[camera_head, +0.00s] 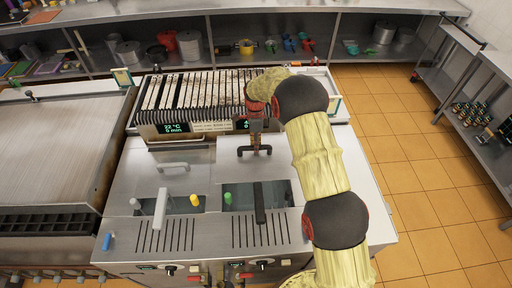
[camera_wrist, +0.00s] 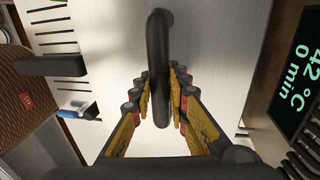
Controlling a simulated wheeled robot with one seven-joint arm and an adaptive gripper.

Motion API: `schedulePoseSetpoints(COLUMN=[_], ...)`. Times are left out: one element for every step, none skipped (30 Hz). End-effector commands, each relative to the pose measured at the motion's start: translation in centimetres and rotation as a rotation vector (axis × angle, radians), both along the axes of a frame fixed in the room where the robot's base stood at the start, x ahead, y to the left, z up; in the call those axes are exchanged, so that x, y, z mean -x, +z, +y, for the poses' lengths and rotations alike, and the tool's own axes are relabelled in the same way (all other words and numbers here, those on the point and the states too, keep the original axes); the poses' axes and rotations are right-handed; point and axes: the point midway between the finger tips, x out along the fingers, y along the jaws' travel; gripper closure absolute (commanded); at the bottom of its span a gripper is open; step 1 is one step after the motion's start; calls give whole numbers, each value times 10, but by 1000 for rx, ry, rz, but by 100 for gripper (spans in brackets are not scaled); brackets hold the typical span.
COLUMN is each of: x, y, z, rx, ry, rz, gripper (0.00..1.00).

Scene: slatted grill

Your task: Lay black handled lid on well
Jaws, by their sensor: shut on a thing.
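The black handled lid is a flat steel plate (camera_head: 235,170) with a black bar handle (camera_head: 254,151) on the counter unit, behind the right well (camera_head: 240,198). In the wrist view the black handle (camera_wrist: 159,75) runs between my fingers. My gripper (camera_head: 256,138) is shut on this handle from above; it also shows in the wrist view (camera_wrist: 161,98). The right well is a dark opening, with a black bar (camera_head: 259,203) across its front edge. I cannot tell whether the lid touches the surface below it.
A grey-handled lid (camera_head: 173,167) lies to the left, behind the left well (camera_head: 180,205). The slatted grill (camera_head: 190,95) with lit displays stands just behind. A flat griddle (camera_head: 55,145) is at left.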

Motion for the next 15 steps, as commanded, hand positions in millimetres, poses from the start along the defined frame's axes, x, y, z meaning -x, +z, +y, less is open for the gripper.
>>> schedulePoseSetpoints(x=[-1, -1, -1, -1, -1, -1, -1, -1, -1, -1, -1, -1, -1, -1, -1], y=[-1, -2, -3, -4, -5, -6, -7, -8, -9, -10, -11, -13, -14, -15, -16], z=[0, 0, 0, 0, 0, 0, 0, 0, 0, 0, 0, 0, 0, 0, 0], rx=[-1, -1, -1, -1, -1, -1, -1, -1, -1, -1, -1, -1, -1, -1, -1], ry=[0, 0, 0, 0, 0, 0, 0, 0, 0, 0, 0, 0, 0, 0, 0], rz=[-3, -3, -3, -3, -3, -3, -3, -3, -3, -3, -3, -3, -3, -3, -3], gripper=[100, 100, 100, 100, 100, 100, 100, 100, 100, 100, 100, 100, 100, 100, 100])
